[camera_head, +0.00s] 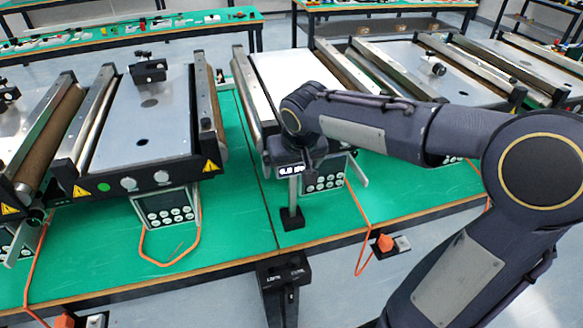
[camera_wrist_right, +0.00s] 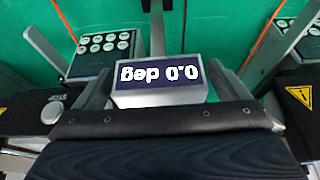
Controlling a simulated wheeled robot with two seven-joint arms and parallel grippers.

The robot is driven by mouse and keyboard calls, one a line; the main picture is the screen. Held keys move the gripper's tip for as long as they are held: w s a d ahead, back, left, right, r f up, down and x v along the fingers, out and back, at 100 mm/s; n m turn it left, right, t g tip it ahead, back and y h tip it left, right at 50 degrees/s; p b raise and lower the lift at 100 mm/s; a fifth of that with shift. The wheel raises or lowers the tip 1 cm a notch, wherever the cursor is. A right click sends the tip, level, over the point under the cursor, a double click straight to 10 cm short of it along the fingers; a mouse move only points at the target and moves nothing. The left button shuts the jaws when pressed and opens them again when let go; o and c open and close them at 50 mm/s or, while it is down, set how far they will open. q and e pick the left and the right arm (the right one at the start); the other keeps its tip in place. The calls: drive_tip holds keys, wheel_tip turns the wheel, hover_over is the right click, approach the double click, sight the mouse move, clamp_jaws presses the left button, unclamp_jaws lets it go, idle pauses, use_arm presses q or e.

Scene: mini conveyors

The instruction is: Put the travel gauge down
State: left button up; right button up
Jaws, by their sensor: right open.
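The travel gauge (camera_head: 290,170) has a small lit display box on a thin metal post with a black foot (camera_head: 292,219). It appears upright, with its foot on the green tabletop in front of the middle conveyor. In the right wrist view the display box (camera_wrist_right: 158,82) reads "0.0 deg" upside down. My right gripper (camera_wrist_right: 158,88) is open, with one finger on each side of the box. Whether either finger touches it I cannot tell. In the head view my right wrist hides the top of the gauge. My left gripper is not in view.
Conveyors stand left (camera_head: 145,125) and behind the gauge (camera_head: 295,75). Keypads (camera_head: 168,207) hang at their fronts, with orange cables over the green table (camera_head: 225,250). A black bracket (camera_head: 283,272) sits at the table's front edge. Green surface is clear left of the gauge.

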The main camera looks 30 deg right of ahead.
drive_tip(key=d+v, duration=0.1)
drive_tip(key=v, duration=0.7)
drive_tip(key=s+a+f+y, duration=0.2)
drive_tip(key=s+f, duration=0.3)
drive_tip(key=s, duration=0.4)
drive_tip(key=s+a+f+n+t+y, duration=0.1)
drive_tip(key=s+a+f+y, duration=0.1)
drive_tip(key=s+a+f, duration=0.3)
drive_tip(key=s, duration=0.4)
drive_tip(key=shift+s+a+y+p, duration=0.2)
drive_tip(key=shift+s+y+p, duration=0.1)
drive_tip(key=shift+y, duration=0.1)
drive_tip(key=shift+r+p, duration=0.3)
drive_tip(key=shift+p, duration=0.05)
